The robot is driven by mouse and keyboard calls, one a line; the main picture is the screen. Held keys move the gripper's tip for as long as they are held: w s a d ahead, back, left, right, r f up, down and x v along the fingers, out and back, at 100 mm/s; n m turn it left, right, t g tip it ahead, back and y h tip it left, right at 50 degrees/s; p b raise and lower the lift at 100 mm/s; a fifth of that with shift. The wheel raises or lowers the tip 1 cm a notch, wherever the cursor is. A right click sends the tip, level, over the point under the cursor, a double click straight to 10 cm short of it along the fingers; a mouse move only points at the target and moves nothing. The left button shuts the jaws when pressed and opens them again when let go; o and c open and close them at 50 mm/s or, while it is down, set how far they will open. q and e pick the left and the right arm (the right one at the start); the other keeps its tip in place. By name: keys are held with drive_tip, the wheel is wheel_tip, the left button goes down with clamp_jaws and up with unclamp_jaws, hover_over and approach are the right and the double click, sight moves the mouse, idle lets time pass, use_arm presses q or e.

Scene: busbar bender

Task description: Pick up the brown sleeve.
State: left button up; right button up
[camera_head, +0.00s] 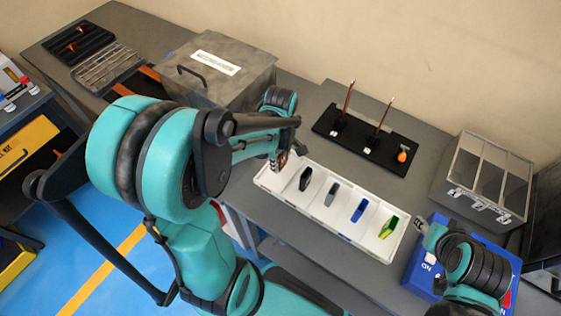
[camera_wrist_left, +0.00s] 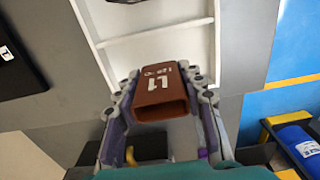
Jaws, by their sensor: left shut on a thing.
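The brown sleeve (camera_wrist_left: 160,92), marked L1 in white, is held between the fingers of my left gripper (camera_wrist_left: 162,88) in the left wrist view. Its hollow open end shows toward the camera. In the head view my left gripper (camera_head: 287,155) is over the left end of the white tray (camera_head: 270,181), and the sleeve is mostly hidden by the fingers. The tray also shows in the wrist view (camera_wrist_left: 155,45) with empty compartments beyond the sleeve. My right gripper (camera_head: 425,230) is at the lower right, beside the tray's right end; its finger state is unclear.
A grey metal box (camera_head: 225,68) stands left, a divided grey bin (camera_head: 485,178) right.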

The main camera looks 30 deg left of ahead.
use_arm(q)
drive_tip(key=d+r+p, duration=0.3)
drive_tip(key=d+r, duration=0.5)
drive_tip(key=d, duration=0.3)
wheel_tip(320, 180, up, 16)
drive_tip(key=p, duration=2.2)
hover_over(353, 83)
drive_tip(key=shift+w+a+r, duration=0.15)
drive_tip(key=shift+w, duration=0.05)
drive_tip(key=shift+f+b, duration=4.75)
drive_tip(key=shift+f, duration=1)
